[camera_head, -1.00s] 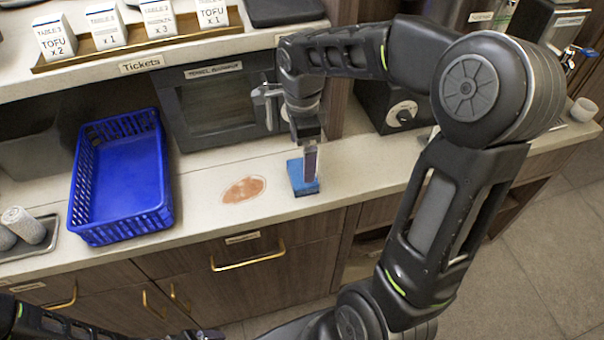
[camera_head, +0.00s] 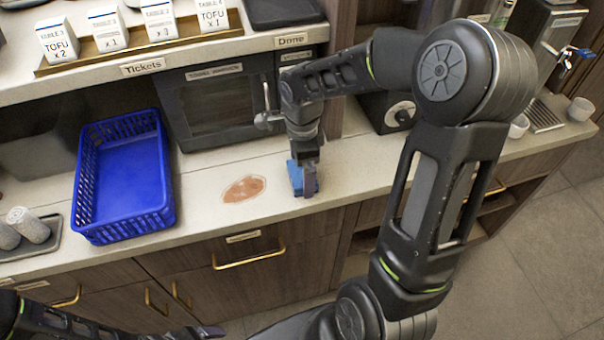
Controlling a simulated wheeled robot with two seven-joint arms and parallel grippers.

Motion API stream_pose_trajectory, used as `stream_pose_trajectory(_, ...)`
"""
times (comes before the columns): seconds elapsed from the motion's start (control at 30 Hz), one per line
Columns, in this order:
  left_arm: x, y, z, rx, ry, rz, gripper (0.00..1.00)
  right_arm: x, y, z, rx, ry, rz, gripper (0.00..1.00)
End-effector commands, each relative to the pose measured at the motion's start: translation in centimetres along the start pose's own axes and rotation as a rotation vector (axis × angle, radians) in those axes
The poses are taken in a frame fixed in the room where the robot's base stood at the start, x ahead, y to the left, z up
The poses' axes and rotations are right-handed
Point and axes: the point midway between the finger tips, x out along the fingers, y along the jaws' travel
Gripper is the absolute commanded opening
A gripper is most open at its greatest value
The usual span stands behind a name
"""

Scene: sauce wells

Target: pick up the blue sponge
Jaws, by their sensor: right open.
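The blue sponge (camera_head: 295,177) lies on the counter, right of a reddish-brown stain. My right gripper (camera_head: 308,182) points down at the sponge, with its fingers low at the sponge's right side. It is open, and its fingers and wrist hide part of the sponge. I cannot tell whether a finger touches it. My left arm shows at the lower left, and its gripper (camera_head: 208,332) is at the bottom edge, too small and dark to tell open or shut.
The stain (camera_head: 244,189) is on the counter (camera_head: 215,172). A blue basket (camera_head: 122,185) stands left, beside a tray with light rolls (camera_head: 30,226). A dark oven (camera_head: 215,105) stands behind. Ticket cards line the shelf above. Drawers with brass handles are below the counter edge.

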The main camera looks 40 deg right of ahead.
Motion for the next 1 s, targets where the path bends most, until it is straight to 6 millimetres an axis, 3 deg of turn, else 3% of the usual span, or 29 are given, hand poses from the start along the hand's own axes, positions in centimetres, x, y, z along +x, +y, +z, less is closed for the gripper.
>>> stream_pose_trajectory(0.4,0.00,0.01,0.00,0.000,0.000,0.000,0.82,-0.04,-0.02,0.00,0.000,0.000,0.000,0.98)
stream_pose_trajectory(1.0,0.00,0.01,-0.01,0.000,0.000,0.000,0.82,-0.04,-0.01,0.00,0.000,0.000,0.000,0.49)
